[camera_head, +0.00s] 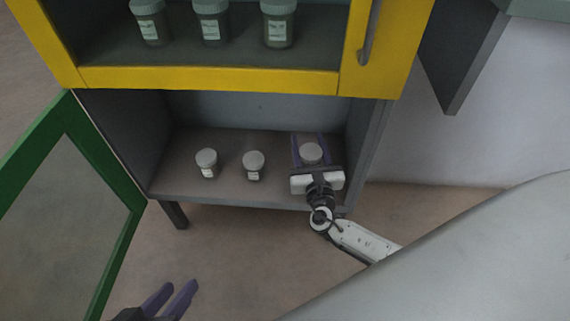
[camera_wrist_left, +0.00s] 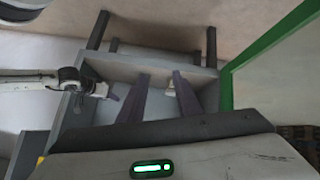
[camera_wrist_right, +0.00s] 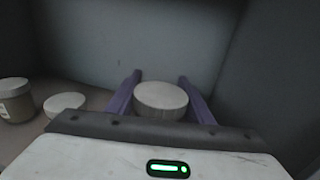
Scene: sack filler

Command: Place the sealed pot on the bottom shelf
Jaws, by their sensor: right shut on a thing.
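The sealed pot (camera_head: 311,153), with a pale round lid, is inside the bottom shelf (camera_head: 225,186) at its right end. My right gripper (camera_head: 311,148) reaches into the shelf and its purple fingers are on both sides of this pot. In the right wrist view the lid (camera_wrist_right: 161,97) shows between the fingers; the pot's body and base are mostly hidden, so I cannot tell whether it touches the shelf. My left gripper (camera_head: 172,298) is outside the cabinet at lower left, with its fingers apart and empty; they also show in the left wrist view (camera_wrist_left: 161,98).
Two similar lidded pots (camera_head: 207,163) (camera_head: 253,165) stand to the left on the same shelf. Several pots stand on the shelf above, behind a yellow frame (camera_head: 210,80). An open green-framed door (camera_head: 128,235) hangs at left. The shelf's right wall (camera_head: 367,140) is close to my right gripper.

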